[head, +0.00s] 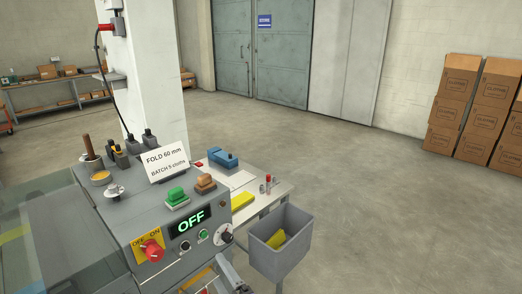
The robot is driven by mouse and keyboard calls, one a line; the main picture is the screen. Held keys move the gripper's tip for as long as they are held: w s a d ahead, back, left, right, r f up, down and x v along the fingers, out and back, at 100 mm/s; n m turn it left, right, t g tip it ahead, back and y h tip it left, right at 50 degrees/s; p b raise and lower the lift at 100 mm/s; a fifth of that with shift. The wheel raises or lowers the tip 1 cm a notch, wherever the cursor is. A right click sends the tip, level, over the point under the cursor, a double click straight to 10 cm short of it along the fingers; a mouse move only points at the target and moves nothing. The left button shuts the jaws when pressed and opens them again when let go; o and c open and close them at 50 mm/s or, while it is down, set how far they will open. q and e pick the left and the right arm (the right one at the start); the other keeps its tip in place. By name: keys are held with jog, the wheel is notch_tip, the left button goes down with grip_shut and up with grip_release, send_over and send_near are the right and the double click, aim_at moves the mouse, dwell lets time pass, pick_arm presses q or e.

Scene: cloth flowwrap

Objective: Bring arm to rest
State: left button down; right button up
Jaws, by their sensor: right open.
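A grey part that appears to be my right gripper (232,277) shows small at the bottom edge, just in front of the machine and left of the grey bin. It is open, and I see nothing held in it. Its arm is mostly out of the picture. My left gripper is not in view. The grey machine (130,222) fills the lower left. Its display (189,221) reads OFF. A red knob (153,251) sits on a yellow OFF/ON plate. A card (165,163) reading "FOLD 60 mm, BATCH 5 cloths" stands on top.
A grey bin (287,262) with a yellow cloth (276,239) inside hangs right of the machine. Another yellow piece (243,200) lies on the side table (273,193). Green and orange blocks sit on the machine. Cartons (455,100) stack at right; the floor between is clear.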

jog(key=s+d+f+m+h, duration=0.1)
jog(key=d+f+m+h, duration=0.2)
jog(key=d, duration=0.4)
jog(key=d+f+m+g+h, duration=0.1)
jog(key=d+m+h, duration=0.2)
jog(key=d+m, duration=0.25)
jog(key=s+d+f+m+h, duration=0.1)
jog(key=d+f+m+h, duration=0.2)
jog(key=d, duration=0.5)
jog(key=s+d+f+m+g, duration=0.3)
jog(key=s+d+m, duration=0.1)
jog(key=s, duration=0.3)
jog(key=s+d+f+m+g+p, duration=0.1)
jog(key=s+d+f+m+g, duration=0.3)
jog(key=s+m, duration=0.3)
jog(key=shift+s+g+h, duration=0.3)
jog(key=shift+s, duration=0.05)
